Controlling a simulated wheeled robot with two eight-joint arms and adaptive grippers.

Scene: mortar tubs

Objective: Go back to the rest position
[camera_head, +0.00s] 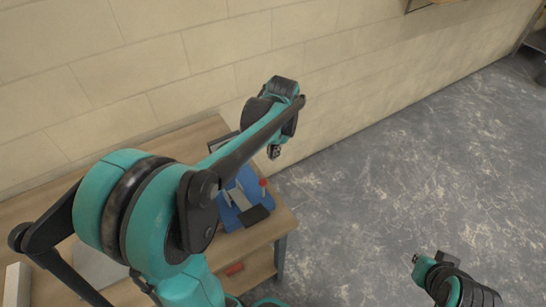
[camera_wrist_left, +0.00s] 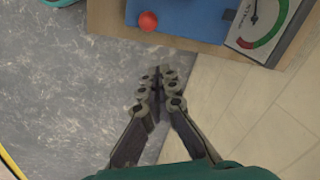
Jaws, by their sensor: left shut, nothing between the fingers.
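My left arm reaches across the wooden table in the head view. Its gripper (camera_head: 273,151) hangs past the table's right end, near the wall. In the left wrist view the left gripper's fingers (camera_wrist_left: 158,78) are together with nothing between them, over the floor beside the table edge. Part of my right arm shows at the lower right of the head view, over the floor. A small tip (camera_head: 415,258) there may be its gripper; its jaws cannot be made out.
The table (camera_head: 268,226) carries a blue board (camera_head: 231,217) with a red knob (camera_wrist_left: 148,21). A dial gauge (camera_wrist_left: 259,22) stands beside it. A pale block (camera_head: 17,284) is at the left. The block wall (camera_head: 180,60) runs behind. Floor (camera_head: 400,180) at right is clear.

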